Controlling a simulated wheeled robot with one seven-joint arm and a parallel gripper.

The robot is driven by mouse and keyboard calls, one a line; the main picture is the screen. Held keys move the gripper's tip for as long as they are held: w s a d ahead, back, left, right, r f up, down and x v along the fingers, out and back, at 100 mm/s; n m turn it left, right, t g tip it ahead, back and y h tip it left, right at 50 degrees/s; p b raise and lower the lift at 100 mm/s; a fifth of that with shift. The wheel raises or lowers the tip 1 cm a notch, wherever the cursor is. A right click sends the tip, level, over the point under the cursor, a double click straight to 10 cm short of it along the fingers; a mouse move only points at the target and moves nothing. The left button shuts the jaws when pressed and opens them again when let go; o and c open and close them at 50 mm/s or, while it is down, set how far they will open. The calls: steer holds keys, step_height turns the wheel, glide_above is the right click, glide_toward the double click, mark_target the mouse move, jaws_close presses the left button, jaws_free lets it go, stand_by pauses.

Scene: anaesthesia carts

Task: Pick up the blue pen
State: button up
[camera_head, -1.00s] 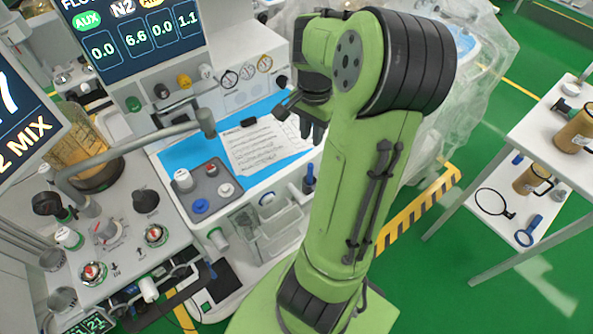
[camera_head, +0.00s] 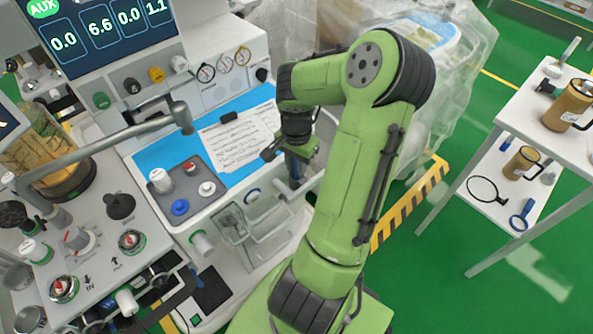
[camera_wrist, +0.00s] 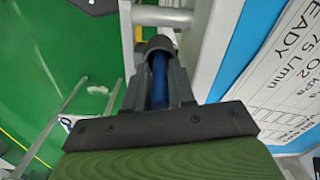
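The blue pen shows between the two dark fingers of my gripper (camera_wrist: 160,85) in the wrist view, as a blue shaft (camera_wrist: 159,82) running lengthwise. A dark rounded part (camera_wrist: 160,46) covers its far end. In the head view my gripper (camera_head: 297,165) points down at the right side of the cart, beside the printed sheet (camera_head: 240,138), with a little blue of the pen showing at the fingers. The fingers stand close on both sides of the pen. I cannot tell whether they press on it.
A grey tray (camera_head: 197,207) with small bottles and caps is on the blue cart top. Clear bins (camera_head: 262,228) hang on the cart's front. A white side table (camera_head: 517,128) with brown jugs stands at the right.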

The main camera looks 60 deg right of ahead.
jaws_close()
steer(key=shift+r, duration=0.15)
